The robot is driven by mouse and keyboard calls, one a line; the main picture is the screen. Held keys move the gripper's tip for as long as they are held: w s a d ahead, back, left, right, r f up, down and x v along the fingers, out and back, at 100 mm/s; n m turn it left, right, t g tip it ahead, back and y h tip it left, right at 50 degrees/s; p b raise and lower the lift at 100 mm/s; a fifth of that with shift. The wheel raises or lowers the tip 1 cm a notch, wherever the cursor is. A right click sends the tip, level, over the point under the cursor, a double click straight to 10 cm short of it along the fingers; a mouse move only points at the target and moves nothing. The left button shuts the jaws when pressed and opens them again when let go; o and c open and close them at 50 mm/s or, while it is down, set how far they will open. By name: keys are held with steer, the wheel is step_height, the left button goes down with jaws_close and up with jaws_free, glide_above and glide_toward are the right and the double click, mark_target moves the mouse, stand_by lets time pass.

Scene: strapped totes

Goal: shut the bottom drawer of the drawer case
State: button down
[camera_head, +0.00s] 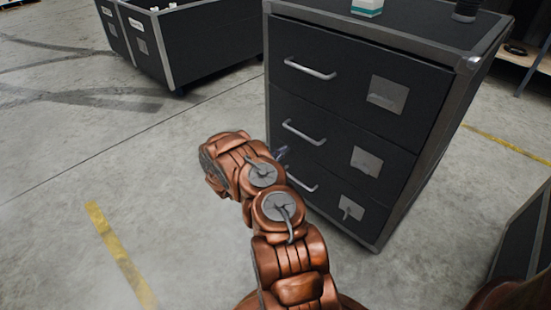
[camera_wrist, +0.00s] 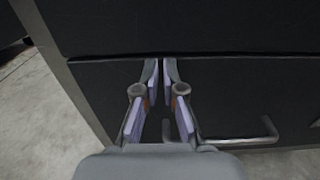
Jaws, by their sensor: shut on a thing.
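The black drawer case (camera_head: 440,62) has three drawers with pale bar handles and grey metal edges. The bottom drawer (camera_head: 325,195) looks flush or nearly flush with the drawers above; a small gap would be hard to tell. Its handle (camera_head: 302,180) shows partly behind my arm, and in the wrist view the handle (camera_wrist: 245,140) runs right from between the fingers. In the head view the gripper (camera_head: 283,153) is mostly hidden by my arm.
A white and teal box (camera_head: 367,6) and a dark cylinder (camera_head: 466,9) stand on the case. A shelf (camera_head: 520,55) is at the right, and a dark box edge (camera_head: 525,240) at lower right. The floor at left is clear.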

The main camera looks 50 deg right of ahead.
steer(key=shift+s+d+r, duration=0.15)
steer(key=shift+s+d, duration=0.05)
steer(key=shift+d, duration=0.05)
steer(key=w+a+p, duration=0.1)
steer(key=a+p, duration=0.1)
steer(key=a, duration=1.2)
steer(key=shift+a, duration=0.3)
steer(key=s+a+r+m+g+y+p, duration=0.2)
steer(key=s+r+m+p, duration=0.25)
steer(key=r, duration=0.75)
steer(key=s+a+r+m+g+y+p, duration=0.1)
steer(key=s+r+m+g+p, duration=0.3)
steer(key=r, duration=0.8)
steer(key=s+a+r+m+g+y+p, duration=0.1)
steer(key=s+a+r+m+y+p, duration=0.25)
steer(key=r, duration=0.75)
steer(key=s+a+r+m+t+y+p, duration=0.2)
steer(key=s+a+r+y+p, duration=0.1)
steer(key=s+a+r+p, duration=0.3)
steer(key=s+a+r+m+t+y+p, duration=0.1)
steer(key=s+a+r+y+p, duration=0.3)
steer(key=a+r, duration=0.6)
steer(key=s+a+r+m+t+y+p, duration=0.2)
steer(key=s+a+r+t+y+p, duration=0.1)
steer(key=s+a+r+p, duration=0.4)
steer(key=s+a+y+p, duration=0.1)
steer(key=s+a, duration=0.2)
steer(key=a, duration=0.4)
steer(key=shift+r+m, duration=0.3)
steer(key=shift+r, duration=0.1)
